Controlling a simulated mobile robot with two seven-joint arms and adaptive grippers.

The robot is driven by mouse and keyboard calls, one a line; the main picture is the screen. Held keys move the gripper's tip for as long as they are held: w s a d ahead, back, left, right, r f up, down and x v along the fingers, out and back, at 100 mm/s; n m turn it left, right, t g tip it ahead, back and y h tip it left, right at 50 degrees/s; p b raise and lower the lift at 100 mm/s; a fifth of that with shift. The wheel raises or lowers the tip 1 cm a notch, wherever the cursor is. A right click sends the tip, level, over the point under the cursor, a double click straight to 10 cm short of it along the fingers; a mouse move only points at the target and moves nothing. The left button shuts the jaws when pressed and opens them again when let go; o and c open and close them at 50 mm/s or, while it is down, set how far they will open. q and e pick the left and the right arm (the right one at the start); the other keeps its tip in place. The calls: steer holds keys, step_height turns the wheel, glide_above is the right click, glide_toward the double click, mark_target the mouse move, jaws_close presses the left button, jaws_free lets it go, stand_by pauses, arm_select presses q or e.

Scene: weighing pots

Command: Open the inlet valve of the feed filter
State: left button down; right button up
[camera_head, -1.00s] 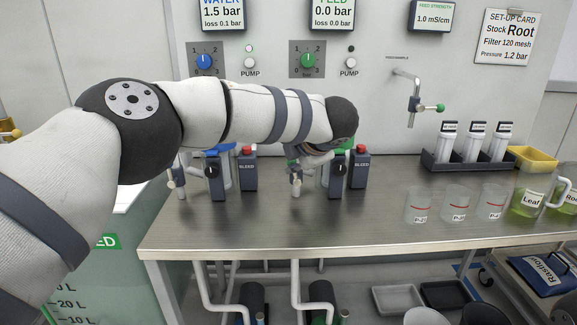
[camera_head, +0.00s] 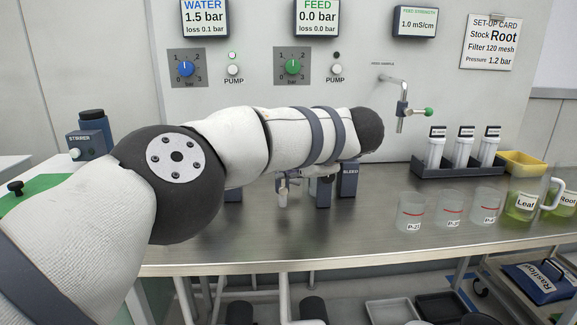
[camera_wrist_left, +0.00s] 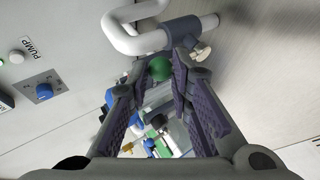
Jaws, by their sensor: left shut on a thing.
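In the left wrist view a green round knob (camera_wrist_left: 160,68) sits between the fingertips of my left gripper (camera_wrist_left: 161,74), which is shut on it. A white bent pipe (camera_wrist_left: 140,40) with a grey valve body (camera_wrist_left: 178,34) lies just past the fingertips. In the head view my left arm crosses in front of the bench and hides the gripper and most of the feed filter. The lower part of the filter and its bleed block (camera_head: 348,181) show below the arm, with a small tap (camera_head: 283,190) to their left. My right gripper is not in view.
The feed display (camera_head: 317,16) reads 0.0 bar and the water display (camera_head: 204,17) 1.5 bar. Right of the arm are several clear beakers (camera_head: 411,212), a rack of filter cartridges (camera_head: 458,166), a yellow tray (camera_head: 522,164) and a wall tap (camera_head: 402,109).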

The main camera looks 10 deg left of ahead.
arm_select(q)
steer(key=c, duration=1.4)
jaws_free()
steer(key=shift+w, duration=0.1)
steer(key=shift+c, duration=0.2)
steer(key=v, duration=1.2)
